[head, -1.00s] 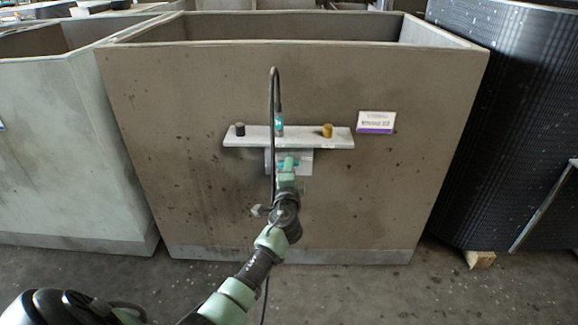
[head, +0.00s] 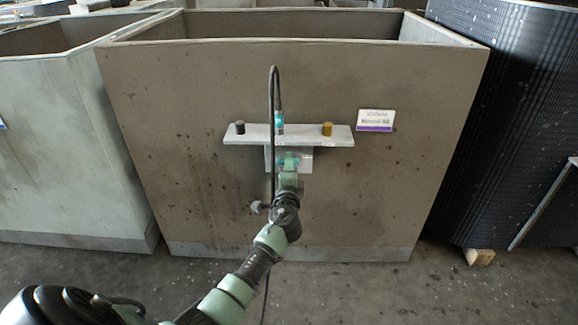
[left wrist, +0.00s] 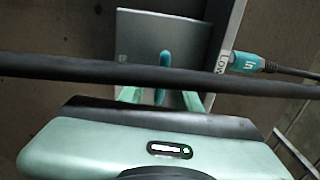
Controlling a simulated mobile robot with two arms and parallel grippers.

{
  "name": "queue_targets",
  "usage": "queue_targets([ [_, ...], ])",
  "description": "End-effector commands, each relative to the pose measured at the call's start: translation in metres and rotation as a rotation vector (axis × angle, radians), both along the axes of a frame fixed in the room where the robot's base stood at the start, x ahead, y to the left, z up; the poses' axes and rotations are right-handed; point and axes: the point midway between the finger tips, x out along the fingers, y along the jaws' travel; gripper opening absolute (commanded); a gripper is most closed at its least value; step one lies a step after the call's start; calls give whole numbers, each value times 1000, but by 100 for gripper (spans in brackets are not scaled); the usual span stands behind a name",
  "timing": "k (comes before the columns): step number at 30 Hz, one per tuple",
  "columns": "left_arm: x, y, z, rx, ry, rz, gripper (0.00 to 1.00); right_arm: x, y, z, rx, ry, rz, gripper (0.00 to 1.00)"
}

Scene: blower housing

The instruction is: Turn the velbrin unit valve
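The unit is a light plate (head: 306,156) below a shelf on the front of a large brown concrete housing. In the left wrist view the plate (left wrist: 150,35) is grey and carries a slim teal valve handle (left wrist: 164,62). My left gripper (head: 289,168) reaches up to the plate and hides much of it in the head view. In the left wrist view its two green fingers (left wrist: 161,97) stand apart, one on each side of the handle, with visible gaps. A black cable crosses in front and hides part of the handle. My right gripper is not in view.
The shelf (head: 318,139) bears a black knob (head: 240,128), a brass-coloured knob (head: 327,129) and a teal connector (head: 279,118) with a looping black cable (head: 272,90). A white and purple label (head: 376,121) is at right. The floor in front is clear.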

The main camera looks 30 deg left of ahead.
Motion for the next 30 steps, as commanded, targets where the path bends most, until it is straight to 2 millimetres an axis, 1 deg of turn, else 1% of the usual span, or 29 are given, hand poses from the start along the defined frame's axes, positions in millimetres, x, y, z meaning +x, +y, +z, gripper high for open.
queue_targets([
  [5, 0, 0, 1, -1, -2, 0, 34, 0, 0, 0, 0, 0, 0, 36],
  [8, -6, -4, 1, -2, -1, 0, 34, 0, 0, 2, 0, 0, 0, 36],
  [16, -44, -27, 1, -1, 0, -1, 34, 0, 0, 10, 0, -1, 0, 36],
  [21, -62, -38, 0, -1, 0, -1, 34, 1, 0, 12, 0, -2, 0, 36],
  [25, -66, -41, 1, 0, -1, 0, 34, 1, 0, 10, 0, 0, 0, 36],
  [30, -67, -41, 0, 0, -1, 0, 34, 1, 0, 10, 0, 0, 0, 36],
])
